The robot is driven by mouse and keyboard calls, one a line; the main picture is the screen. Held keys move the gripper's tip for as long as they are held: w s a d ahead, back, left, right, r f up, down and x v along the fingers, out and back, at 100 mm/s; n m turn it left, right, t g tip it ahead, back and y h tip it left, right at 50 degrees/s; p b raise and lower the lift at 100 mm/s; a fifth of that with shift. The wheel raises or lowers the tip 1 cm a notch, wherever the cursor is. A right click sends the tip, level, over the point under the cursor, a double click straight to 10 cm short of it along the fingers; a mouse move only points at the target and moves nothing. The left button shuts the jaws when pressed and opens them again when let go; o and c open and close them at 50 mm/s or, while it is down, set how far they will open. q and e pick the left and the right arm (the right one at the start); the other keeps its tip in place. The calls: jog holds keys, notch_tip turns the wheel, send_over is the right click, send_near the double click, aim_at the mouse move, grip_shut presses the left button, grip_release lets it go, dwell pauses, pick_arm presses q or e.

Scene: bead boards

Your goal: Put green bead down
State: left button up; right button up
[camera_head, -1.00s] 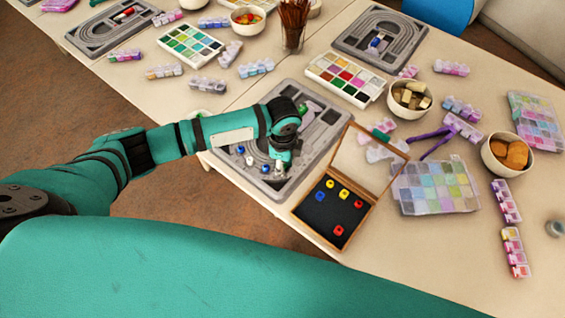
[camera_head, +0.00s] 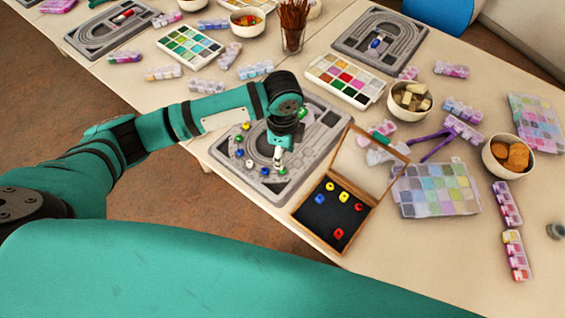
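The grey bead board (camera_head: 322,150) lies at the table's near edge. My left gripper (camera_head: 279,164) points down over the board's near middle, right of this row. A small greenish-white spot (camera_head: 282,171) shows at its fingertips, too small to tell whether it is held. Another green piece (camera_head: 303,112) shows behind the wrist. The fingers' gap is too small to read. My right gripper is out of view.
An open wooden box (camera_head: 342,246) with yellow, blue and red beads stands close to the right of the board. A paint palette (camera_head: 346,80), bowls (camera_head: 410,99) and plastic bead boxes (camera_head: 436,188) fill the table beyond.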

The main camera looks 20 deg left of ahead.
pick_arm(q)
jog(key=shift+r, duration=2.65)
